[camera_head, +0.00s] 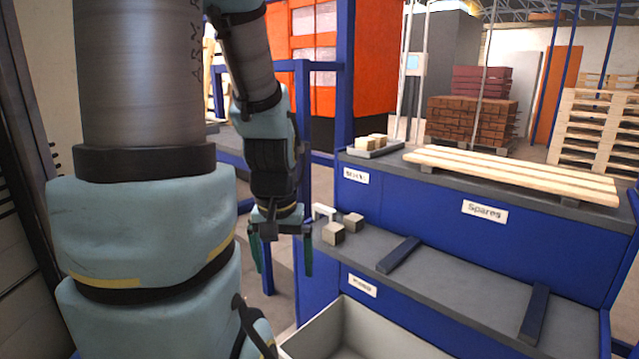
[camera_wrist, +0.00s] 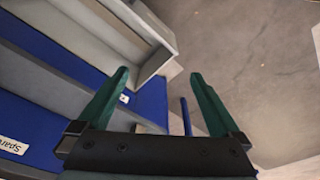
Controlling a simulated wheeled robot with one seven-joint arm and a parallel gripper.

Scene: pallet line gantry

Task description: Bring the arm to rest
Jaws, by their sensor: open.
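My gripper (camera_head: 281,260) hangs pointing down at the left of the blue workbench, in front of the blue frame posts. Its two green fingers are spread apart with nothing between them. In the wrist view my gripper (camera_wrist: 160,88) is also open and empty, with the floor and the bench's edge beyond it. My arm is bent, with its large pale blue and grey links filling the left of the head view.
The blue bench's lower grey shelf (camera_head: 460,288) holds two small blocks (camera_head: 334,233) and dark bars (camera_head: 398,255). Its upper shelf holds pale planks (camera_head: 510,172) and a tray (camera_head: 375,151) with wooden blocks. A grey bin (camera_head: 345,325) stands below. Open floor (camera_wrist: 255,60) shows in the wrist view.

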